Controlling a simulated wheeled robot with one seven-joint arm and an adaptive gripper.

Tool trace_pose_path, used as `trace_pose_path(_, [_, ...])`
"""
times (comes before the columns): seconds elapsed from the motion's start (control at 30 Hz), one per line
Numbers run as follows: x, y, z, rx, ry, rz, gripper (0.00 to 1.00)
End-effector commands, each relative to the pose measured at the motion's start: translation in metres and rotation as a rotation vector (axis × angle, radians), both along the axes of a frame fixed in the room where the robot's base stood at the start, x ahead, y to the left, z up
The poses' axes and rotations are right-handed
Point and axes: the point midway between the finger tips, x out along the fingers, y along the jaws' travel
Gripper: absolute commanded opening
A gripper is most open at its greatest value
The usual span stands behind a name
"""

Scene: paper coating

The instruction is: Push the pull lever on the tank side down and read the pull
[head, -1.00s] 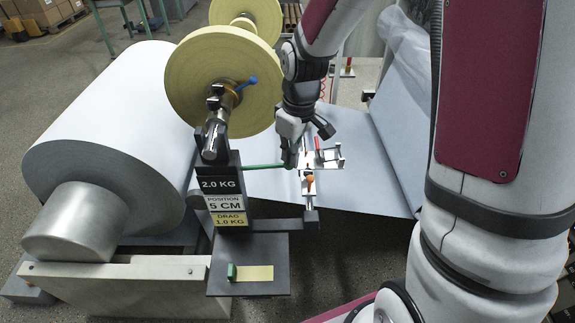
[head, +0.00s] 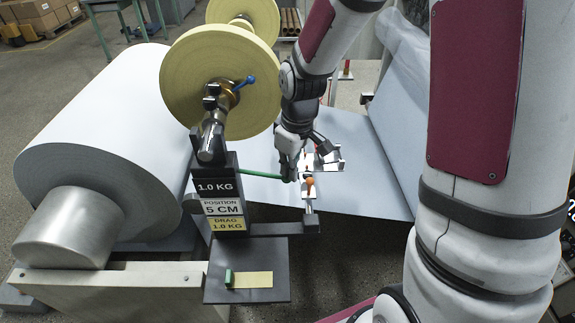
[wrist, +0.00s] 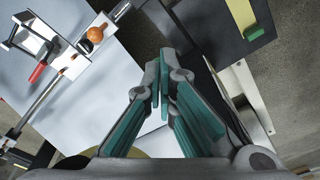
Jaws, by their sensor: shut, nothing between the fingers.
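The green pull lever (head: 262,175) sticks out to the right from the dark readout post, sloping slightly down to its outer end. My gripper (head: 289,176) is at that outer end, apparently touching it from above; the exact contact is hidden. In the wrist view my gripper (wrist: 162,88) has its teal-padded fingers together with nothing seen between them. The lever cannot be made out there. The readout (head: 217,188) shows 1.0 KG on top, POSITION 5 CM on the white label (head: 222,207) and DRAG 1.0 KG on the yellow label (head: 227,224).
An orange knob (head: 309,183) on a metal rail stands close right of my gripper. A red handle (wrist: 38,72) sits by the rail. A yellow roll (head: 220,75) and large white paper roll (head: 95,140) stand left. A dark shelf (head: 265,255) bears a green block (head: 229,278).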

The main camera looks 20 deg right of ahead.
Motion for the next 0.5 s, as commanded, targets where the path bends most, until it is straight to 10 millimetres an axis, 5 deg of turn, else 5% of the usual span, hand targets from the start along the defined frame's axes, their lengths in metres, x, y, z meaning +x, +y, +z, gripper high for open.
trace_pose_path(0.3, [-0.026,-0.016,0.012,0.000,0.005,-0.004,0.00])
trace_pose_path(0.5, [-0.026,-0.017,0.010,0.000,0.002,-0.001,0.00])
